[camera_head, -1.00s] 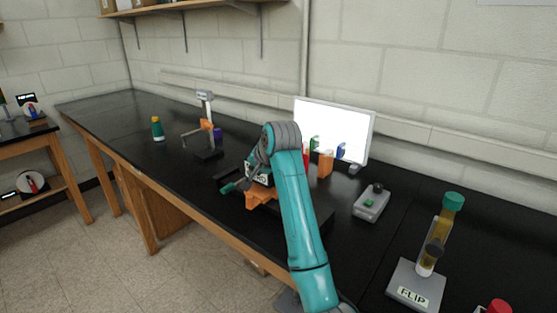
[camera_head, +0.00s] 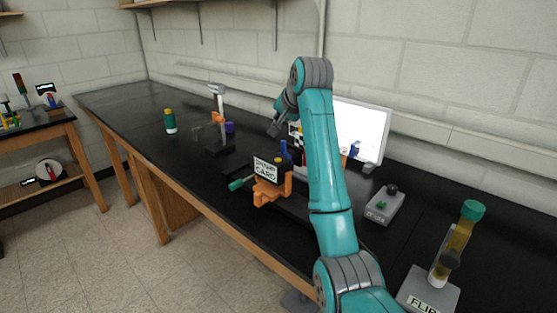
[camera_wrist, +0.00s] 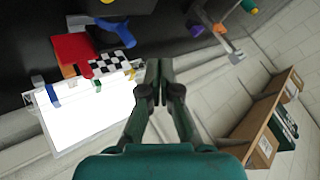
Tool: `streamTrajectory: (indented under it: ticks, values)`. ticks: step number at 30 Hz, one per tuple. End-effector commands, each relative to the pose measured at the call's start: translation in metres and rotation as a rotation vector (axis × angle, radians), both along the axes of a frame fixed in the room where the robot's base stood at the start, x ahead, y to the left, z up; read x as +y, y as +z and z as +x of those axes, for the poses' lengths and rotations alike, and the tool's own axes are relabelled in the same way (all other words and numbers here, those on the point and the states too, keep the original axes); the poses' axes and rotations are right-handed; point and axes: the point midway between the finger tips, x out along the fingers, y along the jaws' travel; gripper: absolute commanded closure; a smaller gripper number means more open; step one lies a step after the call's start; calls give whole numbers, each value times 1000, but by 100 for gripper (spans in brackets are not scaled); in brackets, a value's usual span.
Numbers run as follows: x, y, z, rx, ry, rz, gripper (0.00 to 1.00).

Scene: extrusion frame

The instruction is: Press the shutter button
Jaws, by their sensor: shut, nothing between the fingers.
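A small grey box (camera_head: 378,213) with a green button (camera_head: 382,205) and a black knob (camera_head: 392,189) sits on the black bench, right of my arm. Its label is too small to read, so I cannot tell for sure that this is the shutter button. My gripper (camera_head: 273,131) is shut and empty, raised above the bench behind the orange card holder and well left of the grey box. In the wrist view my gripper (camera_wrist: 158,68) points past a checkered card (camera_wrist: 109,64) and touches nothing visible. The grey box is not recognisable there.
A white panel (camera_head: 362,130) stands behind my arm. An orange holder (camera_head: 268,190) with a lettered card is in front of my gripper. A stand (camera_head: 219,120) and green bottle (camera_head: 170,121) are left; a flip stand (camera_head: 430,291) with a tube is front right.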

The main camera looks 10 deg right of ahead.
Motion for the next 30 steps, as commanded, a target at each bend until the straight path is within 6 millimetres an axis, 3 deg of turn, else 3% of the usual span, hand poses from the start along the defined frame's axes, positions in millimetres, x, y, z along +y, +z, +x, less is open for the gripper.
streamTrajectory:
  ticks: [19, 30]
  values:
    - [0, -72, 0, 2, 1, 0, 100]
    - [0, -86, 0, 0, 0, 0, 100]
